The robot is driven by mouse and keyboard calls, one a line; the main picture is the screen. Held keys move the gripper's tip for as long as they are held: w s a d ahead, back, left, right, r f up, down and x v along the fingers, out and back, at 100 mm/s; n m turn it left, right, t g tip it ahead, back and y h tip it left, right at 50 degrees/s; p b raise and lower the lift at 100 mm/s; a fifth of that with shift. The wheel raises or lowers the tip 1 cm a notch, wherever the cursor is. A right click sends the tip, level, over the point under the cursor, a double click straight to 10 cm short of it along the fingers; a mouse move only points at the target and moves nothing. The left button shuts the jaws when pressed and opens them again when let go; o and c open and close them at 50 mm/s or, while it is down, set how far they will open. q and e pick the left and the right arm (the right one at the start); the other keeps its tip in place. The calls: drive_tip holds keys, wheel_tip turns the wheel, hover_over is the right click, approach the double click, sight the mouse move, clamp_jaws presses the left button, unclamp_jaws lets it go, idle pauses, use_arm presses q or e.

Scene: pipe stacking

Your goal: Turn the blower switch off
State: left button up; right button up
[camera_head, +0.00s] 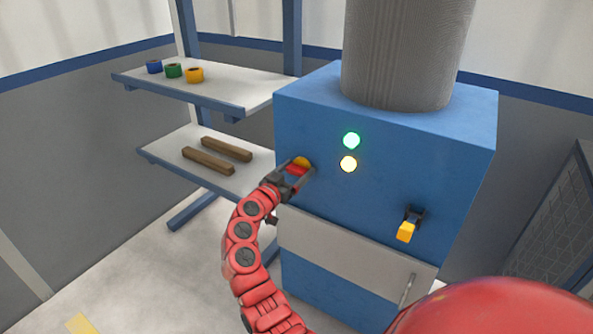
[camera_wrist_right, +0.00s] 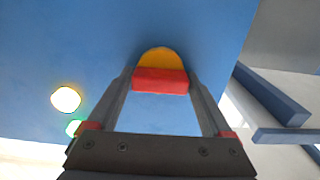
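My right gripper (camera_head: 293,170) is at the upper left of the blue cabinet's front. In the right wrist view its two dark fingers (camera_wrist_right: 160,95) stand on either side of a red block (camera_wrist_right: 160,81) with a rounded orange-yellow part (camera_wrist_right: 158,60) behind it. The orange-yellow part also shows at the cabinet front in the head view (camera_head: 302,162). I cannot tell whether the fingers press on the red block. A second switch with a yellow handle (camera_head: 405,232) in a dark bracket sits lower right, its handle tilted down. No label shows which is the blower's. My left gripper is out of view.
The blue cabinet (camera_head: 385,185) carries a lit green lamp (camera_head: 351,140) and a lit pale yellow lamp (camera_head: 348,164). A grey ribbed duct (camera_head: 405,50) stands on top. Shelves at left hold tape rolls (camera_head: 173,71) and two brown bars (camera_head: 208,160). A door handle (camera_head: 408,290) sticks out low.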

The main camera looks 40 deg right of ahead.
drive_tip(key=c, duration=0.9)
drive_tip(key=shift+c, duration=0.2)
drive_tip(key=shift+n, duration=0.3)
drive_tip(key=n+p, duration=0.1)
drive_tip(key=n, duration=0.2)
drive_tip(key=shift+w+a+n, duration=0.1)
drive_tip(key=shift+n, duration=0.3)
drive_tip(key=n+p, duration=0.2)
drive_tip(key=n, duration=0.2)
drive_tip(key=shift+w+r+n, duration=0.1)
drive_tip(key=shift+n, duration=0.2)
drive_tip(key=n+p, duration=0.3)
drive_tip(key=n, duration=0.1)
drive_tip(key=n+p, duration=0.1)
drive_tip(key=n, duration=0.2)
drive_tip(key=n+p, duration=0.1)
drive_tip(key=n, duration=0.1)
drive_tip(key=shift+f+p, duration=0.3)
drive_tip(key=shift+p, duration=0.05)
